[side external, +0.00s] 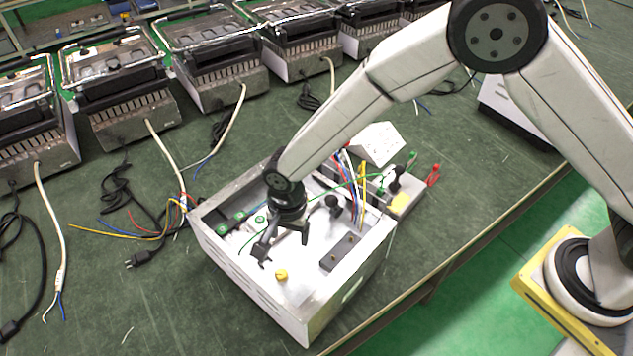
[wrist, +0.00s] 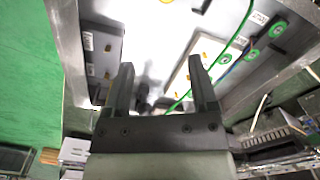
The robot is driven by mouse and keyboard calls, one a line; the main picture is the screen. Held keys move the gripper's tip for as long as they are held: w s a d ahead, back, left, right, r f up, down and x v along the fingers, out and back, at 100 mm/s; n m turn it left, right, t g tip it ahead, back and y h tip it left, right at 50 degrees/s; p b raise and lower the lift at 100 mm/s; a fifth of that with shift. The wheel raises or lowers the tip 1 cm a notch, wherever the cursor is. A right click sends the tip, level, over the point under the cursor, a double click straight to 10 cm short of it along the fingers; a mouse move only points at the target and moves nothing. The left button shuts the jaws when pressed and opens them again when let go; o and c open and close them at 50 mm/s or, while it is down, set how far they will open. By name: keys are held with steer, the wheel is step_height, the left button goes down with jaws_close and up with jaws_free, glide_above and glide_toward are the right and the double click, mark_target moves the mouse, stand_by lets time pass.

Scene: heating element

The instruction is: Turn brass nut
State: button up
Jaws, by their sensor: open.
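My gripper (side external: 284,252) is open inside the open metal box (side external: 215,262), pointing down above its floor. In the wrist view its two fingers (wrist: 161,64) are spread, with nothing held between them. Small brass-coloured fasteners show on a dark block (side external: 340,252) to the gripper's right in the side view. In the wrist view, brass spots (wrist: 108,75) show on a dark block at left and others (wrist: 206,56) on a pale strip by the right finger. I cannot tell which is the task's nut.
Green terminals (side external: 260,219) line the box's left side. Coloured wires (side external: 352,178) rise at the back near a grey unit with a yellow patch (side external: 399,201). The box walls surround the gripper. Several grill appliances (side external: 125,90) and loose cables stand behind and left.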

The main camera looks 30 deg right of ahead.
mark_target(281, 273)
steer(key=shift+m, duration=0.6)
steer(key=a+f, duration=0.1)
steer(key=s+a+f, duration=0.1)
steer(key=a, duration=0.1)
steer(key=shift+a+f, duration=0.25)
steer(key=shift+f, duration=0.1)
steer(key=shift+f, duration=0.1)
steer(key=shift+f, duration=3.75)
steer(key=shift+c, duration=0.2)
jaws_close()
